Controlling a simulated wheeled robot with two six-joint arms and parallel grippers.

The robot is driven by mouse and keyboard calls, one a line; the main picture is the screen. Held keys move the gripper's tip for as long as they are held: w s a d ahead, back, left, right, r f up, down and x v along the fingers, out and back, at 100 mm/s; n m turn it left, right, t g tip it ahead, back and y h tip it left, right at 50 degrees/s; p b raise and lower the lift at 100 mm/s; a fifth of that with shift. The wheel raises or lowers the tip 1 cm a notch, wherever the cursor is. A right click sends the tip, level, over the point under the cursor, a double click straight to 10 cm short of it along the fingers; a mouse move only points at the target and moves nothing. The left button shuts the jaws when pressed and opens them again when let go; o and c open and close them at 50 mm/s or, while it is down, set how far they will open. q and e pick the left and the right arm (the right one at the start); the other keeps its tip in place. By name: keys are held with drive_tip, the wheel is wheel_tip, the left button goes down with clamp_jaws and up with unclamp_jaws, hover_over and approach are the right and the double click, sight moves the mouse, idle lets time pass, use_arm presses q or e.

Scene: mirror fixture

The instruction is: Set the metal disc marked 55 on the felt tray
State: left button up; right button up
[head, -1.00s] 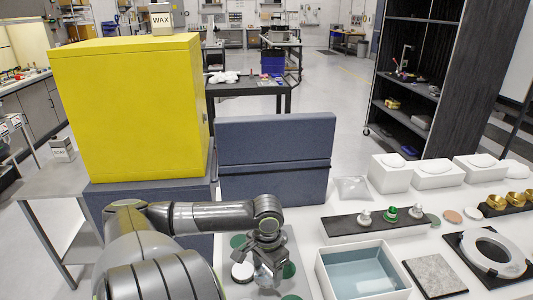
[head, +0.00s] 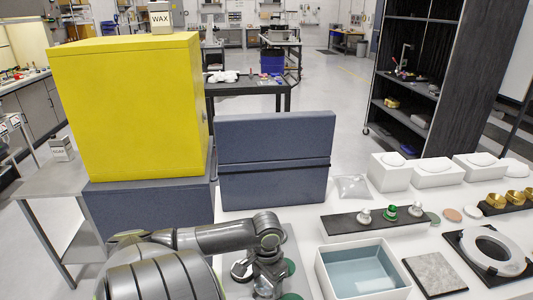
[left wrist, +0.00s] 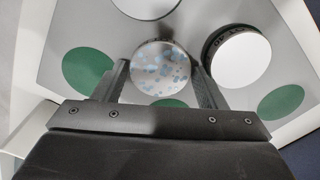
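My left gripper (head: 264,280) is low over a grey tray (head: 288,240) with round green felt pads. In the left wrist view, a round silvery disc with blue speckles (left wrist: 160,68) sits between the two fingertips of the gripper (left wrist: 160,80), which appear to touch its edges. Its underside is hidden. A white-faced disc with a dark, marked rim (left wrist: 237,56) lies on the tray to the right. Another dark-rimmed disc (left wrist: 146,6) is cut off at the top. I cannot read 55 on any disc. My right gripper is not in view.
Green pads (left wrist: 87,70) show bare beside the gripper. A white-walled basin of bluish liquid (head: 322,268) stands right of the tray. A dark strip with knobbed pieces (head: 345,224) lies behind it. A blue case (head: 275,150) and yellow cabinet (head: 130,110) stand behind the tray.

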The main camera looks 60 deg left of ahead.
sight(267, 284)
use_arm(q)
wheel_tip(267, 284, up, 12)
drive_tip(key=p, duration=0.1)
drive_tip(key=shift+r+p, duration=0.15)
drive_tip(key=shift+p, duration=0.15)
idle(0.6)
idle(0.6)
